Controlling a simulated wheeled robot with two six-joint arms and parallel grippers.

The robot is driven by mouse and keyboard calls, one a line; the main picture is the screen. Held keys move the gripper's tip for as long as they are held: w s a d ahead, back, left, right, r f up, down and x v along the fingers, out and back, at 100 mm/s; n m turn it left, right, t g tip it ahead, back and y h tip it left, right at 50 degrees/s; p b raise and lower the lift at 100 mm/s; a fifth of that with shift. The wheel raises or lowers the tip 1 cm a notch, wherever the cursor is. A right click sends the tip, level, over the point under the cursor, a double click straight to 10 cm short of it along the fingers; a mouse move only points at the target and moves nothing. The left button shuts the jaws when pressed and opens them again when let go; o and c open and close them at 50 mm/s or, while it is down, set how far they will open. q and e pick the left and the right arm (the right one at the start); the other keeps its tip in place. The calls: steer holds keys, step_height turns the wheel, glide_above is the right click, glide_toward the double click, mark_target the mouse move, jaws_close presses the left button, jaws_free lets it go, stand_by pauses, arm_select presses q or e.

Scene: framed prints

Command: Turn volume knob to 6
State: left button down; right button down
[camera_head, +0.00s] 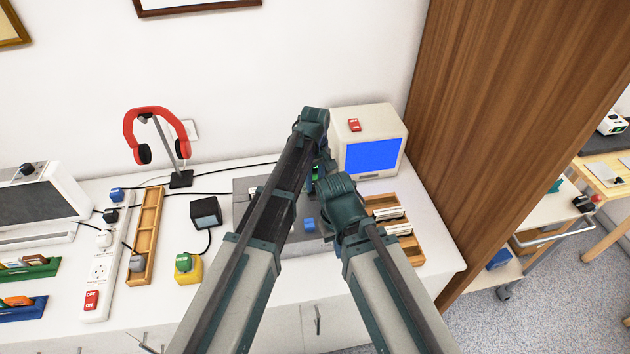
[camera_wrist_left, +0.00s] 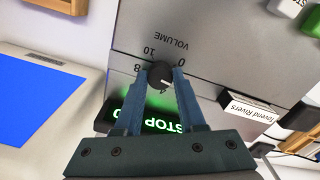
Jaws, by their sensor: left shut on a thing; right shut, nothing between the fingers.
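In the left wrist view a round black knob (camera_wrist_left: 160,74) sits on a grey panel (camera_wrist_left: 225,45) marked VOLUME, seen upside down. The figures 0, 10, 8 and 4 show around it; I cannot make out 6. My left gripper (camera_wrist_left: 162,82) is shut on the knob, one blue finger on each side. A pale mark shows on the knob, but its exact reading is unclear. In the head view the grey device (camera_head: 250,190) is partly hidden by my arms. My right gripper (camera_head: 342,200) is close by, its fingers hidden behind its wrist.
A monitor (camera_head: 370,145) stands at the back right. A wooden tray (camera_head: 413,250) is right of the device.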

arm_select(q)
steer(key=shift+m, duration=0.4)
steer(key=m, duration=0.4)
steer(key=shift+m, duration=0.4)
steer(key=m, duration=1)
steer(key=shift+m, duration=0.4)
steer(key=m, duration=0.4)
steer(key=shift+m, duration=0.4)
steer(key=c, duration=0.5)
jaws_free()
